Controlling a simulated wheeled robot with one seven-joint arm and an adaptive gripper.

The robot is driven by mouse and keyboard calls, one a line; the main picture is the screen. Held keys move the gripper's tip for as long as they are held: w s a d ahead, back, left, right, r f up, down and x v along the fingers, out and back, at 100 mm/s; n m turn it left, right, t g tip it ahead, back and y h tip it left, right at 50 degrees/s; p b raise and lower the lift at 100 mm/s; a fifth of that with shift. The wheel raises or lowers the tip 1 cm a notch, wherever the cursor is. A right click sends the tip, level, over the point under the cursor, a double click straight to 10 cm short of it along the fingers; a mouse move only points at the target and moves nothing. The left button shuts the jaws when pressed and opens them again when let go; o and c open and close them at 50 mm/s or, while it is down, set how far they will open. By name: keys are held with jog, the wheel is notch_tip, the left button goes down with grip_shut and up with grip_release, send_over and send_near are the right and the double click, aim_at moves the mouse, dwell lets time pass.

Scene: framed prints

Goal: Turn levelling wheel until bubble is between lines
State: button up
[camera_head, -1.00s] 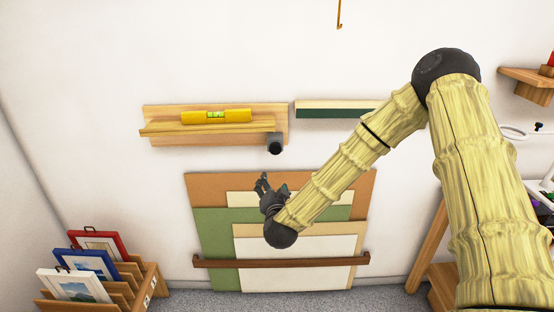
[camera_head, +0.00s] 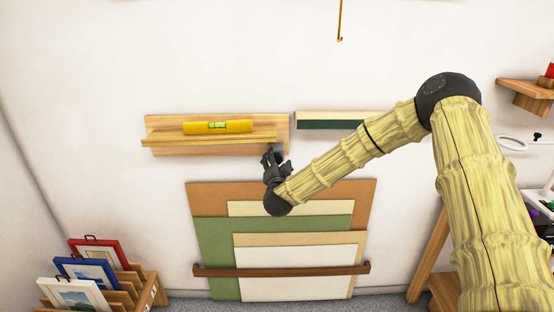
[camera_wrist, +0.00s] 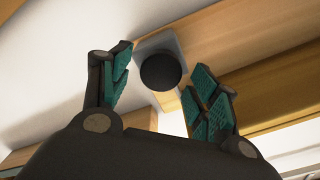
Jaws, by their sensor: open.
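A yellow spirit level (camera_head: 217,127) lies on the wooden ledge (camera_head: 165,138) on the wall. Its green vial shows, but the bubble's place between the lines is too small to tell. The levelling wheel is a round black knob (camera_wrist: 161,71) on a grey square mount under the ledge's right end. In the head view my gripper mostly hides it. My gripper (camera_head: 274,158) is just below the wheel. In the wrist view my gripper (camera_wrist: 160,88) is open, its teal-padded fingers on either side of the knob, with gaps showing between them and it.
A green-fronted shelf (camera_head: 330,120) is on the wall right of the ledge. Mat boards (camera_head: 215,245) lean in a rack below, behind my arm. Framed prints (camera_head: 88,268) stand in a wooden holder at lower left. A hook (camera_head: 340,30) hangs above.

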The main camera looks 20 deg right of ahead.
jog(key=shift+w+d, duration=0.15)
jog(key=shift+w, duration=0.3)
jog(key=c, duration=1)
jog(key=shift+n, duration=0.3)
jog(key=n, duration=0.4)
jog(key=shift+r+n, duration=0.1)
jog(key=shift+n, duration=0.2)
jog(key=n, duration=0.5)
jog(key=shift+n, duration=0.4)
